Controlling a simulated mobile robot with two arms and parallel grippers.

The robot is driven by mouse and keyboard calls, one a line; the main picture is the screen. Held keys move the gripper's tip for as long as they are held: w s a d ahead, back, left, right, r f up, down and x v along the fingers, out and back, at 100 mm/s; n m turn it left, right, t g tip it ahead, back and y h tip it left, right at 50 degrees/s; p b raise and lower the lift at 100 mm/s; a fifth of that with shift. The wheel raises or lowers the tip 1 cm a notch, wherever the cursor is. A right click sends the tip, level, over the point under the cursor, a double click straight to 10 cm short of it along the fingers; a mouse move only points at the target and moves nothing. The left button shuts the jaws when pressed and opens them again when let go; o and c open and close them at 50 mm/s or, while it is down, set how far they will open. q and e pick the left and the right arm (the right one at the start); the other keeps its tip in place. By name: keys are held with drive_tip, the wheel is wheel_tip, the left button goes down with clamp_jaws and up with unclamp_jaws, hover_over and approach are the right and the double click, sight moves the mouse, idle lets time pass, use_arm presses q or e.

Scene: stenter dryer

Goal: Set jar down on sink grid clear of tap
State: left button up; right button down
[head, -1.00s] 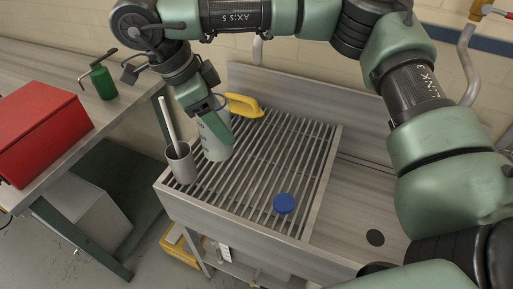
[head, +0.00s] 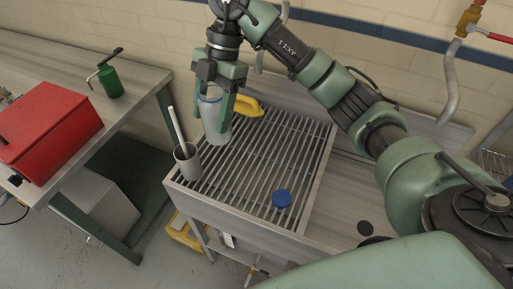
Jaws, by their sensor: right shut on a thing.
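The jar (head: 217,128) is pale and translucent with a blue band near its top. It is upright over the back left part of the slatted sink grid (head: 262,150). I cannot tell whether its base touches the slats. My right gripper (head: 228,103) comes down from above and is shut around the jar's upper part, hiding some of it. A grey tap pipe (head: 450,85) with a brass valve (head: 470,20) is on the wall at the far right, well apart from the jar. My left gripper is out of view.
A grey cup (head: 187,163) with a white stick stands at the grid's left edge, near the jar. A yellow-handled thing (head: 248,106) lies just behind the jar. A blue round thing (head: 282,199) lies at the front right. The grid's middle is clear.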

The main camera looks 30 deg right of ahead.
drive_tip(key=shift+f+m, duration=0.15)
drive_tip(key=shift+m, duration=0.15)
wheel_tip(320, 180, down, 19)
drive_tip(key=p, duration=0.4)
drive_tip(key=shift+p, duration=0.4)
drive_tip(key=shift+f, duration=0.35)
drive_tip(key=shift+c, duration=2.3)
unclamp_jaws()
